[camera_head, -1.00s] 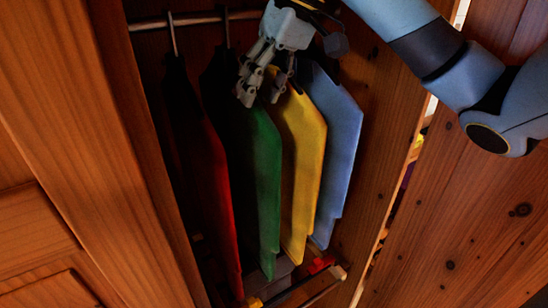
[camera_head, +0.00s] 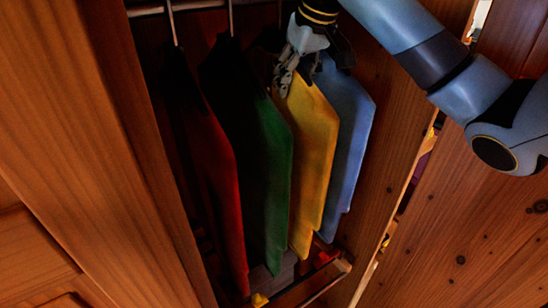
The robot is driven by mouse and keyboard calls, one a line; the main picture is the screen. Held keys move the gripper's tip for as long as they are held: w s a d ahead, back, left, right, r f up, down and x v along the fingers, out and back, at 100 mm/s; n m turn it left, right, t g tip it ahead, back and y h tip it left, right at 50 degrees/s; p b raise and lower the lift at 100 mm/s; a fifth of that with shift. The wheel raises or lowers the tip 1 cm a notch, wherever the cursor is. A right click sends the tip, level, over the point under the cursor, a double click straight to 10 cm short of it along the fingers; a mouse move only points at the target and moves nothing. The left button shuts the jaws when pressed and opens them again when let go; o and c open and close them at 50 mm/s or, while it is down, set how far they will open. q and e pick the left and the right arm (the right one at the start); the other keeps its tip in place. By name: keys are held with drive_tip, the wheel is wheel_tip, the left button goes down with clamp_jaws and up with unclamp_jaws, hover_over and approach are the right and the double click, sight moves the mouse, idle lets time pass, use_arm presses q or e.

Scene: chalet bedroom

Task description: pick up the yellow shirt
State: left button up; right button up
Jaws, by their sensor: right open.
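The yellow shirt (camera_head: 312,150) hangs in the wooden wardrobe, between a green shirt (camera_head: 275,175) on its left and a blue shirt (camera_head: 350,130) on its right. My right gripper (camera_head: 292,78) is at the top of the yellow shirt, near its shoulder and collar. Its fingers are open and overlap the shirt's upper edge in the picture; I cannot tell whether they touch it. The yellow shirt's hanger is hidden behind the gripper. My left gripper is not in view.
A red shirt (camera_head: 215,175) hangs farthest left. The rail (camera_head: 200,5) runs along the top. The wardrobe's side panel (camera_head: 400,150) is close on the right, and a wooden door (camera_head: 100,120) stands on the left. A drawer-like rack (camera_head: 315,283) lies below the shirts.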

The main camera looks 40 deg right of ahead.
drive_tip(key=x, duration=0.3)
drive_tip(key=shift+w+a+f, duration=0.2)
drive_tip(key=shift+w+f, duration=0.05)
drive_tip(key=shift+f, duration=0.05)
clamp_jaws()
